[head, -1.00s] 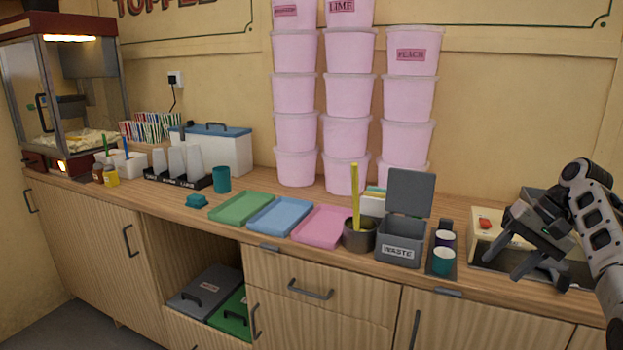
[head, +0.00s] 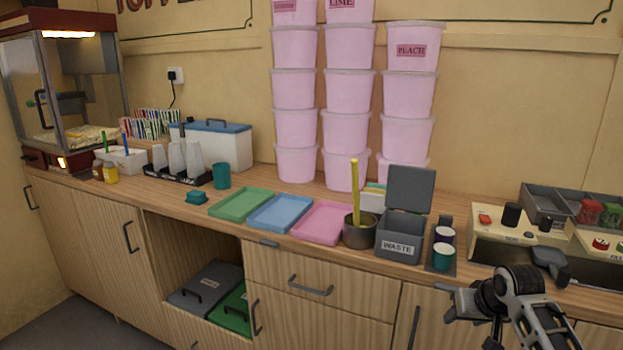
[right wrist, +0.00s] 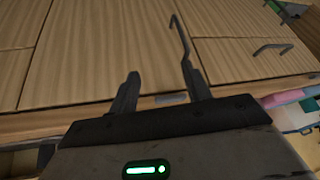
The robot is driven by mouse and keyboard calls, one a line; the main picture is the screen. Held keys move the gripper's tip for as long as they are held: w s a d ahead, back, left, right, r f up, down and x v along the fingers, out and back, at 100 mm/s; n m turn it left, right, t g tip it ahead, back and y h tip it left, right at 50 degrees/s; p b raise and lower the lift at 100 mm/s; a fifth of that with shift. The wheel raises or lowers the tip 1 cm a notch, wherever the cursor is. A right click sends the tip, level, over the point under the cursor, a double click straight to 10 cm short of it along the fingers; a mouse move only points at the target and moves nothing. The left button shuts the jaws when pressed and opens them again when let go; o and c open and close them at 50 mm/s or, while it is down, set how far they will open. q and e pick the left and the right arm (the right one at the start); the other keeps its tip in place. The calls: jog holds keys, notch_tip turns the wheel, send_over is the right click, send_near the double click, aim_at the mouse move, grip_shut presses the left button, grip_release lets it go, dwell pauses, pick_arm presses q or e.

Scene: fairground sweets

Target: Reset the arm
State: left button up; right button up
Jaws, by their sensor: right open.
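My right gripper (head: 447,303) is at the lower right of the head view, in front of the cabinet doors and below the counter's front edge. Its fingers are apart with nothing between them. The right wrist view also shows the two spread fingers (right wrist: 160,88), with wooden cabinet fronts (right wrist: 90,50) beyond them. My left gripper is in neither view.
The wooden counter (head: 330,255) holds a grey waste bin (head: 400,246), a cup holder (head: 440,271), coloured trays (head: 322,222) and a cream machine (head: 500,243). Metal handles (head: 311,291) stick out from the cabinet fronts.

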jog(key=w+d+r+n+t+h, duration=0.1)
jog(key=w+r+n+t, duration=0.1)
jog(key=w+r+t, duration=0.5)
jog(key=w+d+r+n+t+h, duration=0.2)
jog(key=r+t, duration=0.2)
jog(key=r, duration=0.4)
jog(key=s+a+f+g+y, duration=0.2)
jog(key=s+a+f, duration=0.5)
jog(key=s+f, duration=0.55)
jog(key=s+a+f+g+y, duration=0.25)
jog(key=s+a+f, duration=0.55)
jog(key=s+f, duration=0.45)
jog(key=s+a+f+g, duration=0.1)
jog(key=s+a+f, duration=0.1)
jog(key=s, duration=0.4)
jog(key=s+a+f+g, duration=0.1)
jog(key=s+a+f, duration=0.1)
jog(key=s, duration=0.5)
jog(key=shift+s+f+y, duration=0.15)
jog(key=shift+s+y, duration=0.05)
jog(key=shift+y, duration=0.15)
jog(key=shift+a+g, duration=0.1)
jog(key=shift+g, duration=0.15)
